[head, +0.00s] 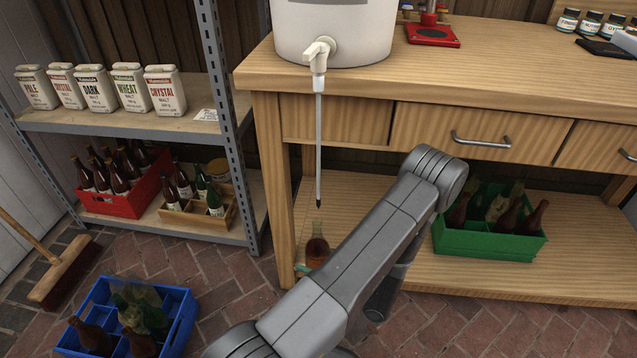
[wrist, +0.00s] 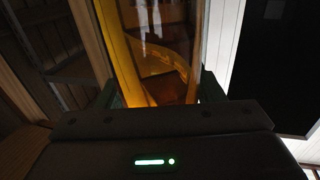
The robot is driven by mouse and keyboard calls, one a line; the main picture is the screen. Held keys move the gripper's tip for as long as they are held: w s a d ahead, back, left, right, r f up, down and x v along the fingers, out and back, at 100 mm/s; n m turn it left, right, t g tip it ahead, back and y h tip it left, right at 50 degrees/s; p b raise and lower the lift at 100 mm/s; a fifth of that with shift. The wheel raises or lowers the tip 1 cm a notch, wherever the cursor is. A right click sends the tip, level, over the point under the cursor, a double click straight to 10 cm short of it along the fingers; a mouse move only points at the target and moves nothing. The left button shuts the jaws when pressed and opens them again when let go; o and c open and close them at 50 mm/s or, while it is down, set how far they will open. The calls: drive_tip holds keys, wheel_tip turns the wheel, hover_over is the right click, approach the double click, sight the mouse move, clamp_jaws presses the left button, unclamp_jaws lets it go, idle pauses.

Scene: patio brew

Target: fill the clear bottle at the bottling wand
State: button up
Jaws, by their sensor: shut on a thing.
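The clear bottle (head: 317,248) stands upright below the bottling wand (head: 318,140), in front of the bench's left side. Its lower part shows amber, and its neck looks clear. The wand's dark tip hangs just above the bottle's mouth, with a small gap between them. The wand hangs from the white tap (head: 319,54) of the white bucket (head: 335,25). In the wrist view the bottle (wrist: 165,55) fills the middle, with amber inside; its fill level is hard to tell. My gripper (wrist: 160,92) is shut on it, green fingers on both sides. My arm hides most of the gripper in the head view.
A blue crate (head: 185,325) with bottles stands on the brick floor at lower left. A green crate (head: 490,243) with bottles is on the bench's lower shelf. A metal rack (head: 228,100) with malt packs and bottle crates stands left.

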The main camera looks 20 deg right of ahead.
drive_tip(key=s+a, duration=0.7)
drive_tip(key=s, duration=0.5)
drive_tip(key=shift+a, duration=0.25)
idle(1.0)
drive_tip(key=shift+s, duration=0.1)
idle(0.4)
